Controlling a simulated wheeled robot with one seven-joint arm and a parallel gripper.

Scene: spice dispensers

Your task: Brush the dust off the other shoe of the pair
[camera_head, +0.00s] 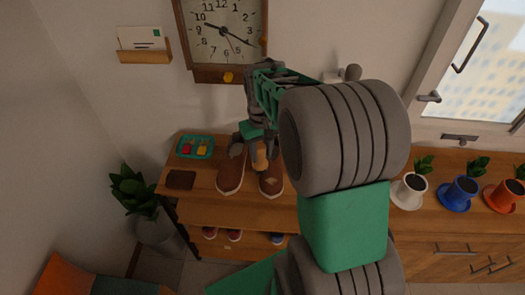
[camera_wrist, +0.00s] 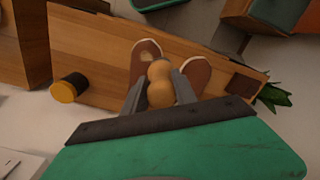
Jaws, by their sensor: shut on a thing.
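A pair of brown shoes stands side by side on the wooden shelf top (camera_head: 215,205). The left shoe (camera_head: 231,173) looks evenly brown. The right shoe (camera_head: 271,182) has a pale dusty patch, which also shows on the left-hand shoe (camera_wrist: 146,52) in the wrist view; the other shoe (camera_wrist: 198,73) there looks plain. My gripper (camera_head: 258,142) is shut on a brush's rounded wooden handle (camera_wrist: 160,90), which also shows in the head view (camera_head: 260,158). The brush hangs above and between the shoes. Its bristles are hidden, and contact with a shoe cannot be told.
A dark brown wallet-like item (camera_head: 181,180) and a green tray (camera_head: 195,146) with coloured things lie left of the shoes. Several potted plants in cups (camera_head: 410,190) stand at right. A clock (camera_head: 222,35) hangs behind. More shoes (camera_head: 233,235) sit on the lower shelf.

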